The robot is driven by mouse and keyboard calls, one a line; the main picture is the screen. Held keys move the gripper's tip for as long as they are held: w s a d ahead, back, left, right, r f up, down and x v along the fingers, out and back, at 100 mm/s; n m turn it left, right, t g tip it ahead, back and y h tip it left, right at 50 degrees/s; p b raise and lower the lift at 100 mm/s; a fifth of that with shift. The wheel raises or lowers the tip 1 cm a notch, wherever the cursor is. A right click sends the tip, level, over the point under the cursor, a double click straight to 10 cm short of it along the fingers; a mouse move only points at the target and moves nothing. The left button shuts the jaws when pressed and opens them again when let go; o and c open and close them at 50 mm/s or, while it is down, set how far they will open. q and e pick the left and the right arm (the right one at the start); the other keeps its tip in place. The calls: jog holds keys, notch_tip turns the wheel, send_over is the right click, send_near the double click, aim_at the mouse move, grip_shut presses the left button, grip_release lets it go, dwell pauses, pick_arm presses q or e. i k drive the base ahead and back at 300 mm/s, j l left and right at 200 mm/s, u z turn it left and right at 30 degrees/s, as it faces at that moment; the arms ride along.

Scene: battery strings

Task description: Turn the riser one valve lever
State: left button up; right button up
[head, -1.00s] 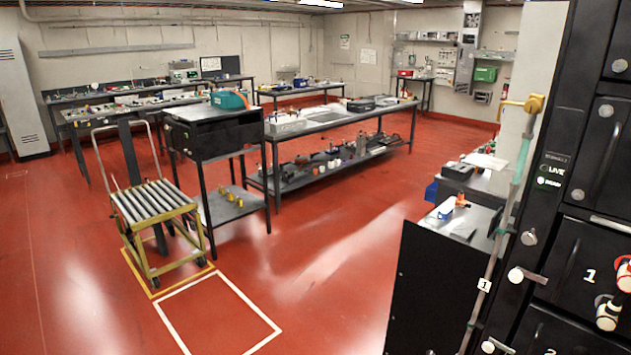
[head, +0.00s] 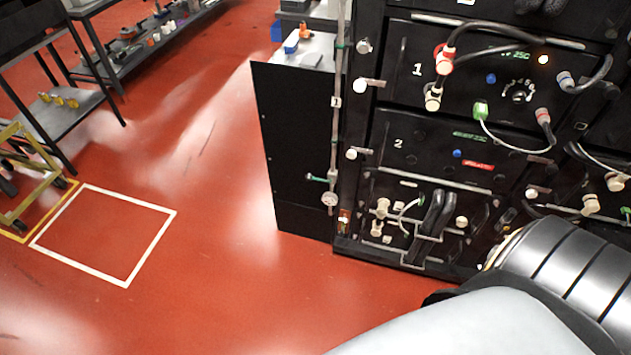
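The riser one pipe (head: 338,100) is a thin grey vertical pipe with a small white tag marked 1. It runs down the left side of the black rack. A small green part (head: 317,179) sticks out to its left low down; I cannot tell whether it is the valve lever. A round white gauge (head: 329,198) sits just below it. The upper end of the pipe is cut off by the top of the view. Neither gripper is in view; only part of my own arm shows at the lower right.
The black rack (head: 397,150) holds numbered modules with cables and knobs. A black side panel (head: 292,150) stands left of the pipe. A white floor square (head: 103,235) lies at left, with a cart (head: 28,170) beside it. Red floor between is clear.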

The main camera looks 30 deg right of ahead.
aim_at(309, 176)
jog(key=z, duration=1.05)
jog(key=i+j+z, duration=0.15)
jog(key=z, duration=0.3)
jog(key=i+j+z, duration=0.15)
jog(key=j+z, duration=0.2)
jog(key=z, duration=0.15)
jog(key=j+z, duration=0.45)
jog(key=i+j+z, duration=0.1)
jog(key=j+z, duration=0.15)
jog(key=z, duration=0.2)
jog(key=j+z, duration=0.35)
jog(key=z, duration=0.15)
